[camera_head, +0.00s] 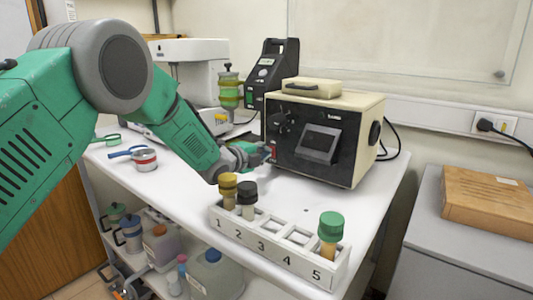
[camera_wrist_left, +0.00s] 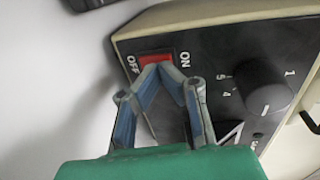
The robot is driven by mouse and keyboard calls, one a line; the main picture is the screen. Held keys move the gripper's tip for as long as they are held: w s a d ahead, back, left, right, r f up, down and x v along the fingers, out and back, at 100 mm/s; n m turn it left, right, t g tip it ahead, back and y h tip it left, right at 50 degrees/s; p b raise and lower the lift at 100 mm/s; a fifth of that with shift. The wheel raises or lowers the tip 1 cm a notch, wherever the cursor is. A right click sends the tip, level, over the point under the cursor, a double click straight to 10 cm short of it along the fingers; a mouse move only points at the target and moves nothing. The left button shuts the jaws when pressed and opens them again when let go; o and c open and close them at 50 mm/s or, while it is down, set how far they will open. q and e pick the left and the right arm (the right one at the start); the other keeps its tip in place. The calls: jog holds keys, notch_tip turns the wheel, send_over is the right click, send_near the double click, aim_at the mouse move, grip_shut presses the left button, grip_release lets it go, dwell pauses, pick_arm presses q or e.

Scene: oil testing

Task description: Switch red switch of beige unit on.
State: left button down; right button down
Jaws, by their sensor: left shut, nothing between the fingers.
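The beige unit (camera_head: 363,108) stands on the white table, its black front panel facing me. Its red switch (camera_wrist_left: 157,60) sits between the OFF and ON labels in the left wrist view, with a black knob (camera_wrist_left: 263,92) beside it. The right gripper is not in view.
A white numbered rack (camera_head: 300,262) with several capped vials stands at the table's front edge, below my left gripper. A black device (camera_head: 272,70) stands behind the unit. A wooden box (camera_head: 490,200) lies on a grey cabinet at right.

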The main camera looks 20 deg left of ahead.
pick_arm(q)
jog(key=shift+w+d, duration=0.15)
jog(key=shift+w, duration=0.15)
